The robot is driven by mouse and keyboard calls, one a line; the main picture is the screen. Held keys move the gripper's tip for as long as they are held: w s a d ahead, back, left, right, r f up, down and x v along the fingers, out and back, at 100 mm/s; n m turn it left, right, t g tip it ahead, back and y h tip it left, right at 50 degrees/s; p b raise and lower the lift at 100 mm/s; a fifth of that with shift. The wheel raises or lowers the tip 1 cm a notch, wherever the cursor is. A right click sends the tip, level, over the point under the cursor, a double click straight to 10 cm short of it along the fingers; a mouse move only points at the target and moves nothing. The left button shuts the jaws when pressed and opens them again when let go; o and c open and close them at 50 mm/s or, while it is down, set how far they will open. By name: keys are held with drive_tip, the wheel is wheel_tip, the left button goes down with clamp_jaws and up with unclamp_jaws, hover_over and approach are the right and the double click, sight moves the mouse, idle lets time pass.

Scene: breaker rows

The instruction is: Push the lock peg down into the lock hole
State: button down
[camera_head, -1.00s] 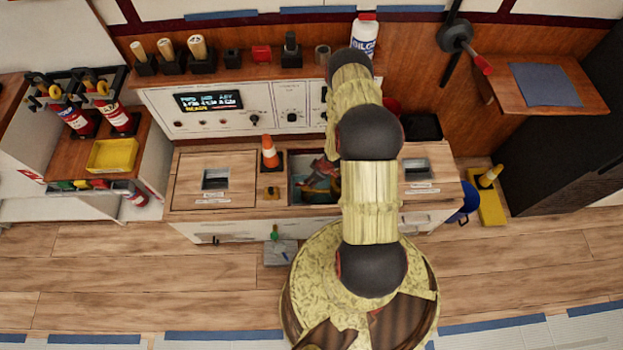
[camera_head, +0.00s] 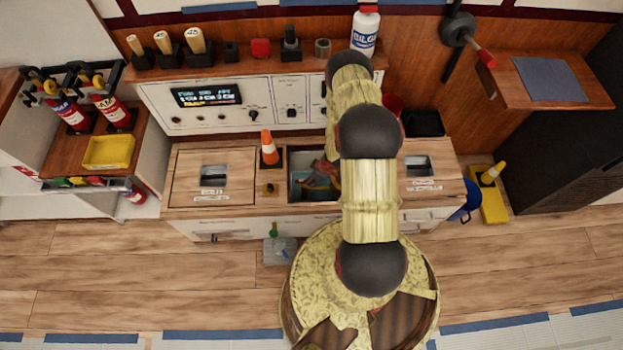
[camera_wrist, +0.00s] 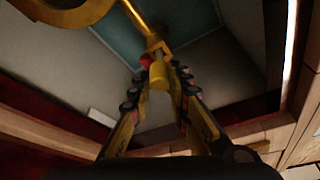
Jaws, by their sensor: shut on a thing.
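In the wrist view my gripper (camera_wrist: 162,80) is shut on a small yellow cylinder (camera_wrist: 160,72), which I take to be the lock peg. A red bit (camera_wrist: 147,61) shows beside its upper end. A yellow rod with a large curved end (camera_wrist: 75,12) comes in from the upper left and reaches close to the cylinder. I cannot tell whether they are joined. I cannot make out the lock hole in either view. In the head view my arm covers the right middle of the console and hides my gripper.
An open bin (camera_head: 314,186) with coloured items lies left of my arm. A white bottle (camera_head: 365,32) stands on the shelf close behind my arm. A red-tipped lever (camera_head: 468,45) is on the back wall.

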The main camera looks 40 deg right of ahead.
drive_tip(key=shift+f, duration=0.3)
drive_tip(key=c, duration=1.6)
unclamp_jaws()
drive_tip(key=shift+r, duration=0.1)
drive_tip(key=v, duration=1.1)
drive_tip(key=shift+s+r, duration=0.2)
drive_tip(key=shift+r, duration=0.15)
